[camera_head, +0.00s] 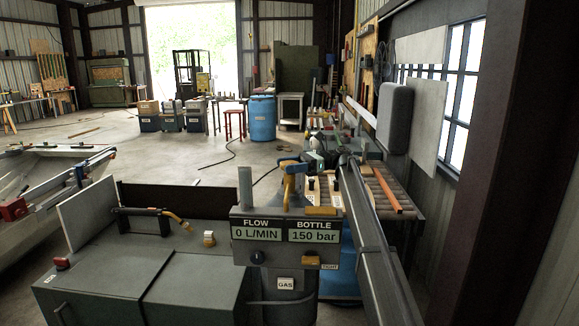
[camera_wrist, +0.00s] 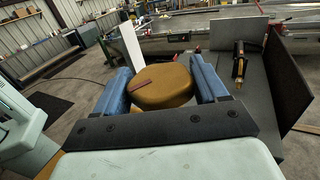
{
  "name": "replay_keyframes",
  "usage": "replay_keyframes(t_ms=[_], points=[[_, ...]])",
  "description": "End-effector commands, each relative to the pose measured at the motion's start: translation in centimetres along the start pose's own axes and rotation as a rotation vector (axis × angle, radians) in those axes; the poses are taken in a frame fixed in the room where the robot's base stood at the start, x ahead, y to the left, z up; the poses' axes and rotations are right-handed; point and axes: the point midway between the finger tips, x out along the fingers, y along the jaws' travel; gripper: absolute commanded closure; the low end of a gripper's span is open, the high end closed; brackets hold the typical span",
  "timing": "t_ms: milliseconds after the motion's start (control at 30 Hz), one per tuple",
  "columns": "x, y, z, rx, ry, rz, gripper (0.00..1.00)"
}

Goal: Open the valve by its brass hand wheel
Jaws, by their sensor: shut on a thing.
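The brass hand wheel (camera_wrist: 165,88) is a thick round disc with a dark red mark on its top, seen large in the wrist view. My gripper (camera_wrist: 163,80) has its two blue fingers on either side of the wheel, closed against its rim. In the head view my gripper (camera_head: 289,165) is behind the top of the gauge panel, and the wheel is hard to make out there. The panel (camera_head: 286,224) reads FLOW 0 L/MIN and BOTTLE 150 bar. The valve body under the wheel is mostly hidden.
A pale upright plate (camera_wrist: 130,45) stands close beyond my left finger. A grey bench (camera_head: 150,270) with a torch (camera_head: 150,212) lies left of the panel. A roller table (camera_head: 390,190) is at the right. Open floor lies beyond.

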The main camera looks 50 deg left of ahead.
Motion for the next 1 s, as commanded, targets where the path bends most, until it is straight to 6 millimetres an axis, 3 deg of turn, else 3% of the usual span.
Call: replay_keyframes(t_ms=[567, 600, 833, 1000], points=[[0.06, -0.05, 0.03, 0.001, 0.000, 0.032, 0.58], [0.06, -0.05, 0.03, 0.001, 0.000, 0.032, 0.26], [0.04, -0.03, 0.02, 0.000, 0.000, 0.032, 0.04], [0.03, -0.02, 0.01, 0.000, 0.000, 0.032, 0.03]])
